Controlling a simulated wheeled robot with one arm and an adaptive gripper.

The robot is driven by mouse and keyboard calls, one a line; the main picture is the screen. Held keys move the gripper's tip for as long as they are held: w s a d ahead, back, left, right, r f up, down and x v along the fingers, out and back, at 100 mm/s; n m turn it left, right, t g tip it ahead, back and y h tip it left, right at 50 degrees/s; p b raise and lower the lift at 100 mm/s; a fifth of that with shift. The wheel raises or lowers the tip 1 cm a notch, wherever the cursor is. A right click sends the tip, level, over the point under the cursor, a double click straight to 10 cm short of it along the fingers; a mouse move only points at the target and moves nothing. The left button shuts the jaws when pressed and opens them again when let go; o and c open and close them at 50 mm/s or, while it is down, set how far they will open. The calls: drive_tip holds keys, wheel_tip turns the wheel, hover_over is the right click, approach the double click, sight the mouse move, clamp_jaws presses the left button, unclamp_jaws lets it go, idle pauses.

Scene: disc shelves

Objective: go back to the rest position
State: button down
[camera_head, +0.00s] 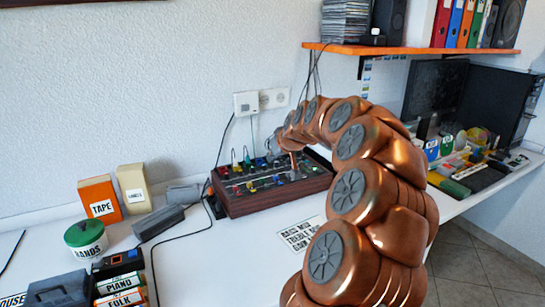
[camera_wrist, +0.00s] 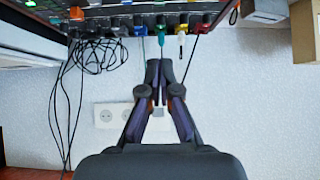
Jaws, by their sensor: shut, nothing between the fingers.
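My gripper (camera_wrist: 158,68) is shut and empty in the wrist view, its two fingertips close together. It points toward the edge of a mixer-like box with coloured plugs, against the white wall. In the head view my copper arm arches from the lower right toward the wooden-sided box (camera_head: 270,185) on the desk. The arm's far end is over the back of that box, and the gripper itself cannot be made out there. I cannot tell whether the fingertips touch the box or its plugs.
Wall sockets (camera_head: 273,98) and hanging cables (camera_wrist: 62,110) are behind the box. Left are an orange TAPE box (camera_head: 100,198), a green-lidded tin (camera_head: 86,237) and a grey block (camera_head: 158,222). An orange shelf (camera_head: 400,50) overhangs the right side. Dark monitors (camera_head: 435,88) stand beneath.

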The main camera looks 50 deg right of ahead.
idle(0.4)
drive_tip(key=s+a+f+n+g+y, duration=0.1)
drive_tip(key=s+a+f+g+y, duration=0.1)
drive_tip(key=a, duration=0.8)
drive_tip(key=s+a+f+n+g+y, duration=0.1)
drive_tip(key=s+a+f, duration=0.1)
drive_tip(key=a, duration=0.9)
drive_tip(key=s+a+f+n+g+y, duration=0.2)
drive_tip(key=s+a, duration=0.1)
drive_tip(key=a, duration=0.7)
drive_tip(key=s+a+f+g+h, duration=0.15)
drive_tip(key=s+a, duration=0.25)
drive_tip(key=s, duration=0.5)
drive_tip(key=s+a+f+g, duration=0.3)
drive_tip(key=s+a, duration=0.1)
drive_tip(key=s, duration=0.6)
drive_tip(key=s+a+f+g, duration=0.2)
drive_tip(key=s+a+g, duration=0.1)
drive_tip(key=s, duration=0.6)
wheel_tip(320, 180, up, 16)
drive_tip(key=t+p, duration=0.1)
drive_tip(key=p, duration=1.4)
drive_tip(key=shift+w+r+t+p, duration=0.25)
drive_tip(key=shift+t+p, duration=0.05)
drive_tip(key=shift+t, duration=0.05)
